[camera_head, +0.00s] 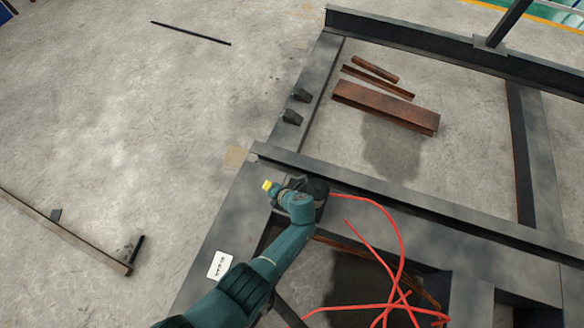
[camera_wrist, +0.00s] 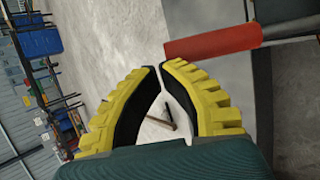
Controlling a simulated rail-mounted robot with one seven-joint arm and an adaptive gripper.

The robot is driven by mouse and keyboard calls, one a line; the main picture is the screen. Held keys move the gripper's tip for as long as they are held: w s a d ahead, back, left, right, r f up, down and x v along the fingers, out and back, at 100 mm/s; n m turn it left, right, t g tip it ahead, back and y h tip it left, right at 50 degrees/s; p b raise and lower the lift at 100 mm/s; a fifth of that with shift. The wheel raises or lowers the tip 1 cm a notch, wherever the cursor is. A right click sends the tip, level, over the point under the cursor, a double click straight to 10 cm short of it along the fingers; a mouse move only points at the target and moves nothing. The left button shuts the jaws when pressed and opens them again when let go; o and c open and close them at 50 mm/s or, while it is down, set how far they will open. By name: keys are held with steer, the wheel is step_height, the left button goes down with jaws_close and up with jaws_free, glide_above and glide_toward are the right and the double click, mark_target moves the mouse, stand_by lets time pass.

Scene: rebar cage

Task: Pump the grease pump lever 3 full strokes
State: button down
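In the wrist view, a red cylindrical grip (camera_wrist: 213,42), which looks like the pump lever's handle, lies just beyond the right finger. It joins a dark rod (camera_wrist: 290,27) running off to the right. My gripper (camera_wrist: 161,68) has yellow ribbed fingers with black inner pads. In the head view my gripper (camera_head: 267,185) shows as a small yellow patch above the dark steel frame. The pump body is not clearly seen there, and my arm hides part of that area.
A red hose (camera_head: 396,230) runs from beside my wrist and tangles at the lower right. The dark steel frame (camera_head: 400,194) spans the right side. Rusty steel pieces (camera_head: 385,105) lie inside it. A white label (camera_head: 220,265) is near my arm. Open concrete floor is left.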

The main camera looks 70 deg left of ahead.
steer(key=shift+s+f, duration=0.3)
steer(key=shift+f, duration=0.15)
